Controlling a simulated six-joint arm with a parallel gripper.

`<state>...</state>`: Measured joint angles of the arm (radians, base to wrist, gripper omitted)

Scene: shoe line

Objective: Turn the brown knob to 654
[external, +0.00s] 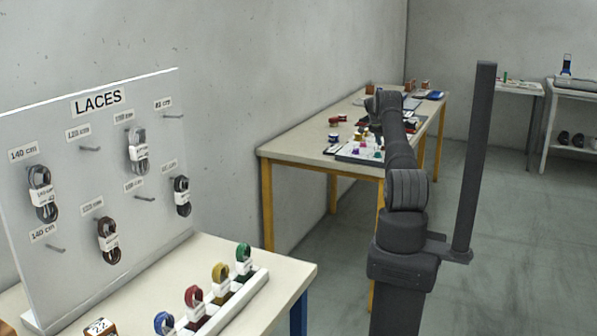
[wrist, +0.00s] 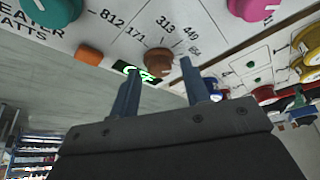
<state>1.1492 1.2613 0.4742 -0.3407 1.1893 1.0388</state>
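In the wrist view the brown knob (wrist: 159,61) sits on a pale panel, upper middle. I cannot tell which number the knob points at. My gripper (wrist: 160,72) is open, with one finger left and one right of the knob and a gap on both sides. Whether the fingertips reach around it in depth is unclear. In the external view my gripper is over the far table, too small to make out.
A teal knob (wrist: 52,10), an orange block-like part (wrist: 89,55), a green-lit display (wrist: 134,72) and a pink knob (wrist: 253,8) surround the brown knob. More colored parts crowd the right side. The lace board (external: 100,190) stands at the left, clear of my arm.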

